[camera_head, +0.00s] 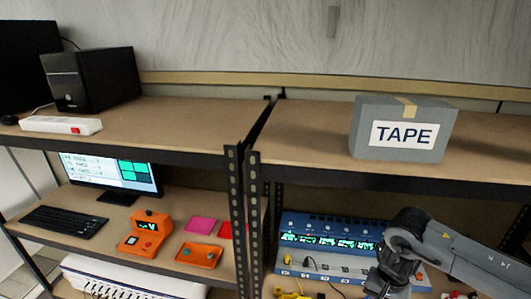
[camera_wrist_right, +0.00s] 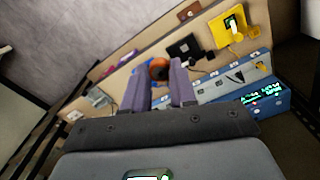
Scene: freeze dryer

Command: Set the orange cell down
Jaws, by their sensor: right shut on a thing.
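My right gripper (camera_wrist_right: 159,78) has its two purple fingers closed around the orange cell (camera_wrist_right: 158,67). Only the round orange end of the cell with a darker centre shows between the fingertips; the rest is hidden. I cannot tell whether the cell touches the shelf beneath it. In the head view my right arm comes in from the right over the lower right shelf, and its gripper is cut off by the bottom edge. My left gripper is in neither view.
A blue instrument with lit displays (camera_head: 330,238) stands on the lower right shelf; it also shows in the wrist view (camera_wrist_right: 268,98). A yellow device (camera_wrist_right: 234,28) and a black device (camera_wrist_right: 185,48) are beyond the fingers. An orange device (camera_head: 147,230) and orange tray (camera_head: 199,254) sit left of the post.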

